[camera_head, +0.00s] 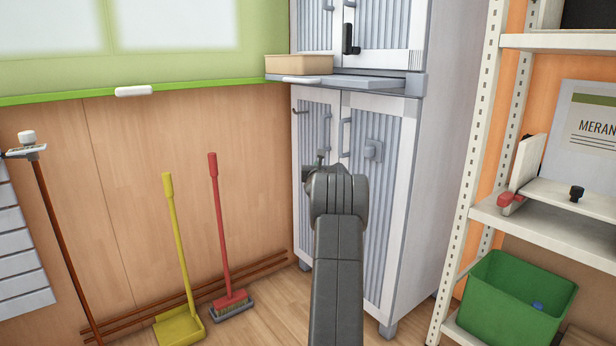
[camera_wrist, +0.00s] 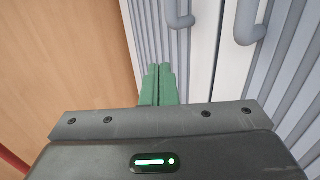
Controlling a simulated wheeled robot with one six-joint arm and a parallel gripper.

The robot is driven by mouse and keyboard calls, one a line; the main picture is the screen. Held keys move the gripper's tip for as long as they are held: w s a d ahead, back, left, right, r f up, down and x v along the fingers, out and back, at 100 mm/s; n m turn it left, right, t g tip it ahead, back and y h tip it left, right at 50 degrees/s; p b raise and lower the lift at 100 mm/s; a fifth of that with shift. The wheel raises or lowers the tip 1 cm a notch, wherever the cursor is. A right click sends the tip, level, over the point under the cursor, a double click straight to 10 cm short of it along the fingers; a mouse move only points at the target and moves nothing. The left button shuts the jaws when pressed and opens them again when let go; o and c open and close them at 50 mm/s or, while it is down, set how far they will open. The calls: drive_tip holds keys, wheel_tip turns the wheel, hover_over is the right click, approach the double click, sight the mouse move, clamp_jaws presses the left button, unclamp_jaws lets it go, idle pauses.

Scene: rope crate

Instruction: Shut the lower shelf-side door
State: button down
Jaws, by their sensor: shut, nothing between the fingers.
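The lower shelf-side door (camera_head: 385,200) is the right-hand ribbed grey door in the white frame below the cabinet's ledge. My gripper (camera_wrist: 159,68) is shut, green fingers together, in front of the left door. Contact is unclear. My arm hides it in the head view.
A white shelf rack (camera_head: 480,170) with a green crate (camera_head: 510,300) stands at the right. A tan box (camera_head: 298,65) sits on the cabinet ledge (camera_head: 375,84). A red broom (camera_head: 220,220) and yellow dustpan (camera_head: 178,250) stand at the left wall.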

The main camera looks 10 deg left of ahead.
drive_tip(key=shift+s+a+r, duration=0.15)
drive_tip(key=shift+s+a, duration=1.35)
drive_tip(key=w+d+p, duration=0.5)
drive_tip(key=w+d, duration=0.1)
drive_tip(key=shift+w+d, duration=0.3)
drive_tip(key=shift+d, duration=0.1)
idle(0.4)
